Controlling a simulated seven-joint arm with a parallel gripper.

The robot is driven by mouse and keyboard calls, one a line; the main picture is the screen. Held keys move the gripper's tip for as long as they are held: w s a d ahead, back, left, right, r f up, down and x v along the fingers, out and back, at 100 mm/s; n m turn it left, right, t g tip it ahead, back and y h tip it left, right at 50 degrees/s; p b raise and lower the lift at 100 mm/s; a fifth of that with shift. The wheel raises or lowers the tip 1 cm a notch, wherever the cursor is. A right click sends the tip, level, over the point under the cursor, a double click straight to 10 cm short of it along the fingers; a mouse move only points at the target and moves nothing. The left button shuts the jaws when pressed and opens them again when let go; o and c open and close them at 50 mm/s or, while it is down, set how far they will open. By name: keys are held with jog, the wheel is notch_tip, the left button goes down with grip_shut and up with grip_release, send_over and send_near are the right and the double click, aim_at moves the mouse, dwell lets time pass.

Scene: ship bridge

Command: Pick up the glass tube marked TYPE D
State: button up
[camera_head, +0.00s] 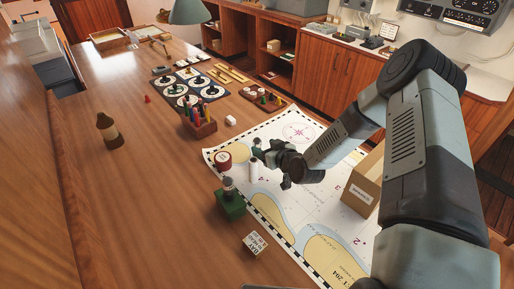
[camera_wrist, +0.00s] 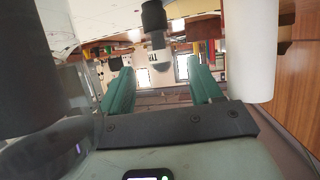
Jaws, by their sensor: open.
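In the wrist view, a small upright tube (camera_wrist: 157,52) with a black cap and a partly readable label shows between the two fingers, ahead of them and apart from them. My gripper (camera_wrist: 161,78) has its teal fingers spread, with nothing between the tips. In the head view, my gripper (camera_head: 271,165) is low over the chart, next to a white cylinder (camera_head: 253,170). A small capped tube (camera_head: 228,184) stands in a green block (camera_head: 230,204) to the left of the gripper. I cannot tell whether it is the same tube.
A red-sided roll (camera_head: 223,161) lies beside the white cylinder. A cardboard box (camera_head: 363,187) stands right of the gripper on the chart (camera_head: 310,218). A lettered cube (camera_head: 254,244) is nearer. A pen holder (camera_head: 201,124) stands farther back. The table's left side is mostly clear.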

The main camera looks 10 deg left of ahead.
aim_at(255, 142)
jog(key=x, duration=0.8)
jog(key=c, duration=1)
jog(key=shift+c, duration=0.2)
